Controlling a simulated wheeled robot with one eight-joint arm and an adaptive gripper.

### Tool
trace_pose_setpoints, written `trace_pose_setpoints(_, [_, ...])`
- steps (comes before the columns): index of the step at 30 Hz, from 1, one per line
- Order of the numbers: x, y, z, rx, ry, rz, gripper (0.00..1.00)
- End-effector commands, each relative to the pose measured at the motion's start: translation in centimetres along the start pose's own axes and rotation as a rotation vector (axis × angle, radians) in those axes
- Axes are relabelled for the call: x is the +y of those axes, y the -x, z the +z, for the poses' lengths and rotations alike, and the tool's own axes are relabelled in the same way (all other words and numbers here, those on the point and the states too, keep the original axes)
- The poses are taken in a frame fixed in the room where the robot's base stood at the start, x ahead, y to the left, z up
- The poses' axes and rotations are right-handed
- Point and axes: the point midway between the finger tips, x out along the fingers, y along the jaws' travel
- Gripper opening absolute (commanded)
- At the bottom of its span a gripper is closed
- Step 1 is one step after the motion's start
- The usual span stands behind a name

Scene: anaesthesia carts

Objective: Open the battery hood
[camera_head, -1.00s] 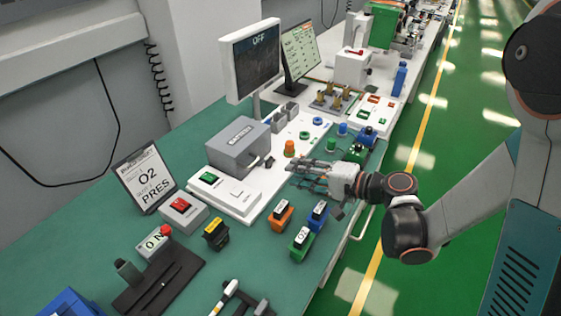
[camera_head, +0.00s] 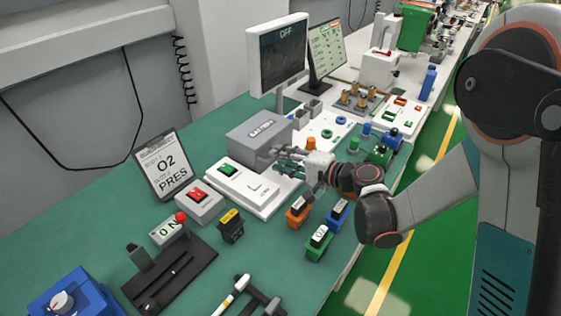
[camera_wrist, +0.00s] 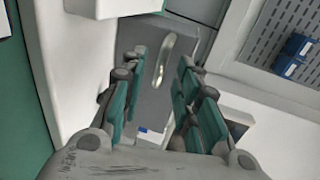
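The battery hood (camera_head: 256,143) is a grey box with a label on its top, closed on the white base plate (camera_head: 242,190). My gripper (camera_head: 284,157) is at the hood's right front side, with its fingers pointing at it. In the wrist view the hood's grey face (camera_wrist: 190,40) carries a pale curved handle (camera_wrist: 165,62). My gripper's teal-padded fingers (camera_wrist: 161,72) are open, one on each side of the handle in the picture. I cannot tell whether they touch it. The gripper hides the handle's area in the head view.
A green rocker switch (camera_head: 228,169) is on the plate left of my gripper. Orange (camera_head: 298,214), blue (camera_head: 338,213) and green (camera_head: 319,243) blocks stand below my wrist. A monitor reading OFF (camera_head: 278,55) stands behind the hood.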

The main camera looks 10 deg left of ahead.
Motion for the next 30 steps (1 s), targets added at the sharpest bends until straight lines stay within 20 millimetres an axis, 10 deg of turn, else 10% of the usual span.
trace_pose_setpoints(13, [0.0, -1.0, 0.0, 0.001, 0.0, 0.0, 0.29])
trace_pose_setpoints(17, [0.0, -1.0, 0.0, 0.001, 0.0, 0.0, 0.0])
trace_pose_setpoints(30, [-1.0, -1.1, 0.0, -0.001, -0.001, 0.033, 0.0])
